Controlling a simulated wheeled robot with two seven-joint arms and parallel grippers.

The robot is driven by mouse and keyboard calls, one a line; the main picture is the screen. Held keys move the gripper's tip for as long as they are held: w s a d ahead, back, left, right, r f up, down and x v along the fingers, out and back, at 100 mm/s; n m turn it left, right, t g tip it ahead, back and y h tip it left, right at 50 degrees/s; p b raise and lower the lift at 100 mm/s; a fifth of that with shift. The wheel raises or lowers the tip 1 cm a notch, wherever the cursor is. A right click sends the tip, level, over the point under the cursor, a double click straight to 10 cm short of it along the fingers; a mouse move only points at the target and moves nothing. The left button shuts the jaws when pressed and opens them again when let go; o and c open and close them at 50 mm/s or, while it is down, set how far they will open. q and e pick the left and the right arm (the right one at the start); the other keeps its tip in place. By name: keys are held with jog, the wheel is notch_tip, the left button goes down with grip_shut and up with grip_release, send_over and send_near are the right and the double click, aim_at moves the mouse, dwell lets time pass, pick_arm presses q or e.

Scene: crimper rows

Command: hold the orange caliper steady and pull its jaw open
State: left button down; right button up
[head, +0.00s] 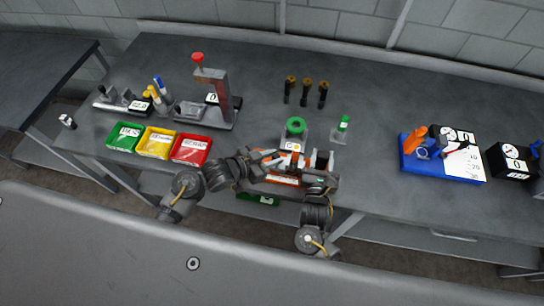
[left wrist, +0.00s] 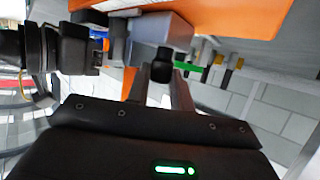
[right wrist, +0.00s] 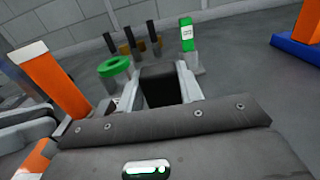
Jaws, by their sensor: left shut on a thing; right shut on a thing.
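The orange caliper (head: 284,179) lies near the front edge of the table, between my two grippers, with orange parts also in the left wrist view (left wrist: 240,14) and the right wrist view (right wrist: 48,78). My left gripper (head: 264,163) is at its left side; its fingers are closed on a small dark part by a grey block, and the exact contact is partly hidden. My right gripper (head: 322,162) is at its right end, shut on a dark block (right wrist: 160,86) that looks like the caliper's jaw. The arms hide much of the caliper.
A green ring piece (head: 295,127) and a green-topped marker (head: 343,124) stand just behind. Green (head: 125,136), yellow (head: 155,143) and red (head: 191,150) trays are at left, before a press-like stand (head: 220,98). A blue-based gauge (head: 440,170) is at right.

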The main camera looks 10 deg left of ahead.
pick_arm(q)
jog(key=shift+a, duration=1.35)
jog(key=c, duration=1.5)
grip_release()
jog(key=shift+d, duration=0.1)
jog(key=v, duration=1.2)
pick_arm(e)
jog(key=o, duration=1.2)
jog(key=shift+c, duration=0.2)
